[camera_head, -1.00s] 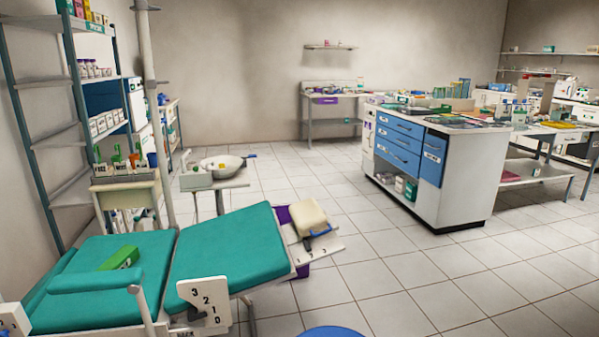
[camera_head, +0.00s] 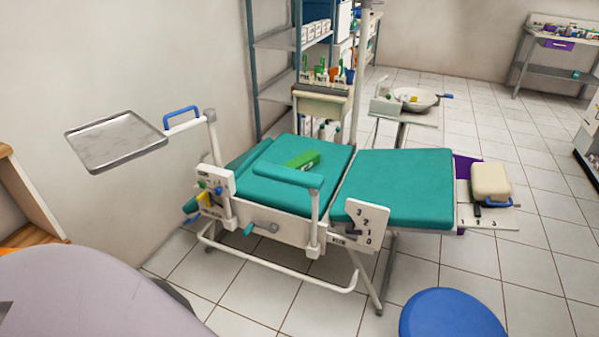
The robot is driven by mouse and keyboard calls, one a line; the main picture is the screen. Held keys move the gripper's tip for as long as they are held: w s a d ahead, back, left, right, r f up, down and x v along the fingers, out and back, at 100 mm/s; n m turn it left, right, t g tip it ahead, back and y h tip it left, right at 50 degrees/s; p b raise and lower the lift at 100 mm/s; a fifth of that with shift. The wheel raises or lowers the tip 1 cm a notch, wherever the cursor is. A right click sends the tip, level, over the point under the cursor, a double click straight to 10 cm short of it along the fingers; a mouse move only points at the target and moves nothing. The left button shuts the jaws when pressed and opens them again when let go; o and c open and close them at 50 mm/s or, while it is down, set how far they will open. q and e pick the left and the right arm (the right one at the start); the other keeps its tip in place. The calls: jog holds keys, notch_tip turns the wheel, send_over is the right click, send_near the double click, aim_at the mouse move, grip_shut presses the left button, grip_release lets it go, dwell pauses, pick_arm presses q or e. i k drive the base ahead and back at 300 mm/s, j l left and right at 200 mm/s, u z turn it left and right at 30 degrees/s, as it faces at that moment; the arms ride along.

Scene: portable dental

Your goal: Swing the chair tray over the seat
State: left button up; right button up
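The chair tray (camera_head: 116,140) is a grey metal square plate at the left in the head view. It hangs out to the left of the chair on a white arm (camera_head: 186,127) with a blue handle (camera_head: 181,116), joined to an upright post (camera_head: 211,142) at the chair's left end. The tray is apart from the seat, not over it. Neither gripper shows in the head view.
A teal armrest (camera_head: 285,175) and white frame rail (camera_head: 270,264) run along the chair's near side. A blue round stool (camera_head: 452,314) stands at the front right. A wooden shelf unit (camera_head: 22,200) is at the left edge. Tiled floor is clear between chair and stool.

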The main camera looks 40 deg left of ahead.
aim_at(102, 145)
jog(key=u, duration=2.25)
